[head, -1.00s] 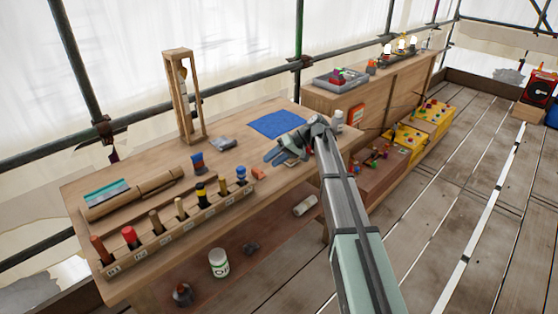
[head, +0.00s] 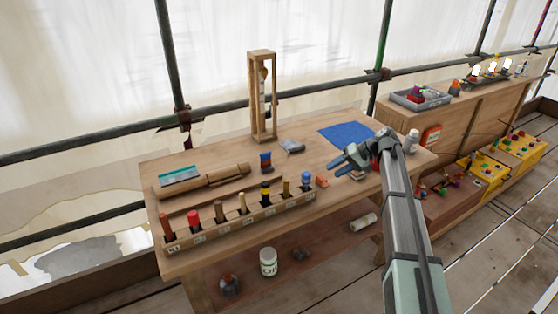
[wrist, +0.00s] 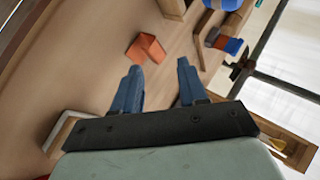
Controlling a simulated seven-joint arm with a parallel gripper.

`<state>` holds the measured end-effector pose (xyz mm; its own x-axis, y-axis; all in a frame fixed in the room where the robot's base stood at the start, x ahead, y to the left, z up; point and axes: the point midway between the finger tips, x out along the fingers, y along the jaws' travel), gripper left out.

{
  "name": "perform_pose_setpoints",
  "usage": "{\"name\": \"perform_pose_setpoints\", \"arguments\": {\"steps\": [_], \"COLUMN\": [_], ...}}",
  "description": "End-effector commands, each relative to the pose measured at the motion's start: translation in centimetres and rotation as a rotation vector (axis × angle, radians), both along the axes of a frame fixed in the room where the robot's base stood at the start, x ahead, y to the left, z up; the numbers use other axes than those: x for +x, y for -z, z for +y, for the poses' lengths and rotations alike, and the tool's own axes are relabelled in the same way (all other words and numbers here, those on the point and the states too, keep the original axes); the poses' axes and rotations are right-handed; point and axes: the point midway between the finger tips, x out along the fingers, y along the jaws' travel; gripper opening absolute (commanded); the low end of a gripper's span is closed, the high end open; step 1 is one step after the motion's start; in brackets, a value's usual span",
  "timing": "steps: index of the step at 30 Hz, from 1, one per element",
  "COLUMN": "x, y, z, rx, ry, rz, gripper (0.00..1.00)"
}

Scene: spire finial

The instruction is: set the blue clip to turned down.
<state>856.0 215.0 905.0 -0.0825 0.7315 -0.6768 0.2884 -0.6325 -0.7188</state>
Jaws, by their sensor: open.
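A blue-topped piece (head: 307,181) stands at the right end of the slotted wooden rack. My gripper (head: 342,165) is low over the bench's right part, its blue fingers pointing left. In the wrist view my gripper (wrist: 158,72) is open, with nothing between its fingers. A small orange-red block (wrist: 146,48) lies just beyond the fingertips.
The rack (head: 240,225) with several upright pieces runs along the bench's front. A wooden frame tower (head: 262,95) stands at the back. A blue cloth (head: 345,132) lies behind my gripper and a white bottle (head: 412,141) stands right of it. The bench middle is mostly clear.

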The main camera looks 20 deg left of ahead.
Motion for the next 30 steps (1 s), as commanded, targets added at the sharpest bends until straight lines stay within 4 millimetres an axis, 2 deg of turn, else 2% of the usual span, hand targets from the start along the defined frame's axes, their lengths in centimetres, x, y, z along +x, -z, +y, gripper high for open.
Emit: {"name": "perform_pose_setpoints", "arguments": {"steps": [1,11,15,21,25,30], "x": [0.6,1.6,1.5,1.0,0.5,0.1], "y": [-0.5,-3.8,-6.0,-9.6,-11.4,-12.5], "z": [1.8,12.6,17.3,23.2,25.8,27.3], "rx": [-0.046,-0.429,-0.576,-0.721,-0.765,-0.784], "ry": [0.017,0.315,0.503,0.791,0.936,1.034], "rz": [0.042,0.305,0.36,0.383,0.379,0.374], "gripper": [0.42,0.42,0.42,0.42,0.42,0.42]}}
